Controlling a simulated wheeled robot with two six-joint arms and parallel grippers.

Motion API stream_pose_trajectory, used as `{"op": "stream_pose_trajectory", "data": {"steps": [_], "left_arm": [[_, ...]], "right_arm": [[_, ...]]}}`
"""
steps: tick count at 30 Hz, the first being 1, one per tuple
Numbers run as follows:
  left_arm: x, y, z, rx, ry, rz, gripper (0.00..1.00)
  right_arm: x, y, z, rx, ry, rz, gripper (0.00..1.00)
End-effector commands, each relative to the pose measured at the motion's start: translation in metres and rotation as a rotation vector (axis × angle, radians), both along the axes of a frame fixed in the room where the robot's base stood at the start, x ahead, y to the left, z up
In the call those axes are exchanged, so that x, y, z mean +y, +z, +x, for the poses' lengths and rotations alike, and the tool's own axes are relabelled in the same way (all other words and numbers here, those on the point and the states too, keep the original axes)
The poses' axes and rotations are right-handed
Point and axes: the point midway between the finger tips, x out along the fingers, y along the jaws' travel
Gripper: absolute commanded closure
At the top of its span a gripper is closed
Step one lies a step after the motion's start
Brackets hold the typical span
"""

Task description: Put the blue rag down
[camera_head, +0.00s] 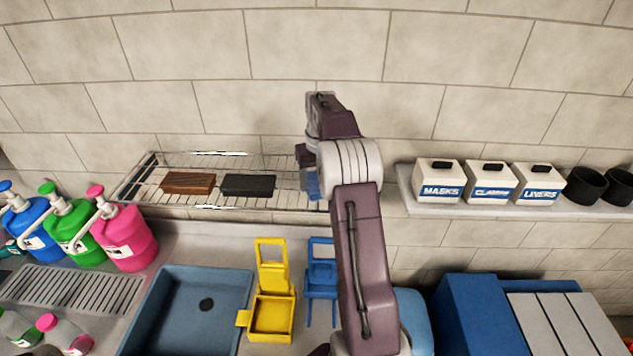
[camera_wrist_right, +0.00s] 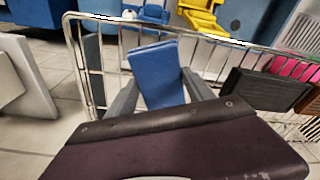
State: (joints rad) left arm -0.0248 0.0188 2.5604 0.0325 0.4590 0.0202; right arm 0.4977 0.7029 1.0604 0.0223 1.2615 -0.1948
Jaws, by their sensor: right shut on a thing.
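The blue rag (camera_head: 313,187) shows as a small blue patch under my right gripper (camera_head: 307,168) in the head view, at the right part of the wire rack (camera_head: 215,207). In the right wrist view the rag (camera_wrist_right: 157,72) is a folded blue block between the two grey fingers of my right gripper (camera_wrist_right: 160,92), which is shut on it. The rack's rim (camera_wrist_right: 240,42) runs just behind it in that view. I cannot tell whether the rag touches the wires. My forearm hides part of the rack's right end. My left gripper is not in view.
A brown block (camera_head: 188,183) and a black block (camera_head: 248,186) lie on the rack, left of the gripper. A shelf (camera_head: 470,208) with white boxes stands to the right. Below are a blue sink (camera_head: 190,310), a yellow holder (camera_head: 271,310) and a blue holder (camera_head: 321,280).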

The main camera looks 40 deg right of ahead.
Motion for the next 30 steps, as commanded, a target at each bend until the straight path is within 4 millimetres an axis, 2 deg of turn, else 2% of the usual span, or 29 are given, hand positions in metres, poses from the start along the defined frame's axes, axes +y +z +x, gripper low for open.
{"op": "stream_pose_trajectory", "data": {"steps": [1,4,10,11,13,24,28,30], "left_arm": [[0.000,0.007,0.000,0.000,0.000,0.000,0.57],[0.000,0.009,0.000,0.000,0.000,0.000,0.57],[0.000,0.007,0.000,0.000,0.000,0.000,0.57],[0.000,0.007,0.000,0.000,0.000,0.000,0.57],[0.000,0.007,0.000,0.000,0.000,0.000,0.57],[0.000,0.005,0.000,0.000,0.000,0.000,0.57],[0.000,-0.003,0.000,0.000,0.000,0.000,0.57],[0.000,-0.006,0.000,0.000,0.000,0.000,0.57]], "right_arm": [[0.000,-0.005,-0.001,0.004,0.000,0.002,0.83],[0.000,-0.016,0.000,0.001,0.000,0.000,0.83],[0.000,-0.017,0.000,-0.001,0.000,0.000,0.83],[0.000,-0.018,0.000,-0.001,0.000,0.000,0.36],[0.000,-0.017,0.000,-0.001,0.000,0.000,0.17],[0.000,-0.014,0.000,-0.003,0.000,-0.002,0.17],[0.000,0.002,-0.001,-0.005,0.000,-0.003,0.17],[0.000,0.018,-0.003,-0.007,0.000,-0.003,0.17]]}}
